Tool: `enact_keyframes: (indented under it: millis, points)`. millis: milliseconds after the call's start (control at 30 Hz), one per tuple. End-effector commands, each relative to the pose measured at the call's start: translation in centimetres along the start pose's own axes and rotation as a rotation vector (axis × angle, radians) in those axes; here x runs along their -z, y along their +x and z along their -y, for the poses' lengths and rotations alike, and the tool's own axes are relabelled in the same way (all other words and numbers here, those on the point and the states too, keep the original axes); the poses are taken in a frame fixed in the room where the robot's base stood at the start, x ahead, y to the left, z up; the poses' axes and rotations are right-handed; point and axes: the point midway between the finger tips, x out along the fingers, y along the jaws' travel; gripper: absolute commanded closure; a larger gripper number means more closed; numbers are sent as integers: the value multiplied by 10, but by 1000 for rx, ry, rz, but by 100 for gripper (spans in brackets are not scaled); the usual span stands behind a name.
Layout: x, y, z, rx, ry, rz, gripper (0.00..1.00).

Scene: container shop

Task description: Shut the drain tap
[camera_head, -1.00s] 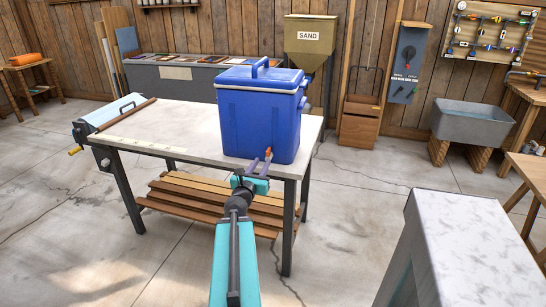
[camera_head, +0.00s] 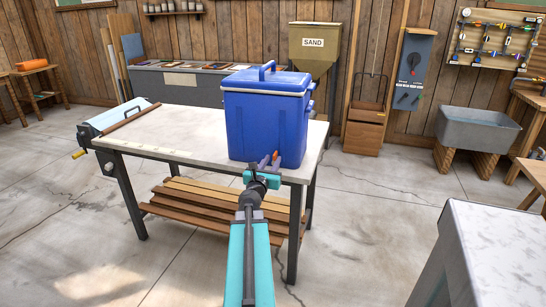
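A blue cooler box (camera_head: 263,120) with a white band under its lid stands at the front right of the workbench. A small orange-red piece (camera_head: 275,154), which looks like the drain tap, shows low on the cooler's front. My gripper (camera_head: 269,162) is right at it, with its two fingers pointing at the cooler and a small gap between them. The fingers partly cover the tap. I cannot tell whether they touch it or which way its lever stands.
The workbench (camera_head: 190,128) has a pale top, clear in its middle, and a slatted shelf below. A blue roll-like device (camera_head: 118,116) is at its left end. A pale-topped block (camera_head: 490,245) stands close at the right.

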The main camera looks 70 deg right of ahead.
Motion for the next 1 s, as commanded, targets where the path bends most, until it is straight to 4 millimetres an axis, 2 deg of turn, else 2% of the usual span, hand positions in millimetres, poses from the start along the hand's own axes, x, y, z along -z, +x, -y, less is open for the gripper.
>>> enact_keyframes:
  millis: [200, 400, 833, 1000]
  points:
    - [0, 21, 0, 0, 1, 0, 73]
    - [0, 31, 0, -1, 1, 0, 73]
    - [0, 34, -1, -3, 1, 0, 73]
    - [0, 33, -2, -4, 1, 0, 100]
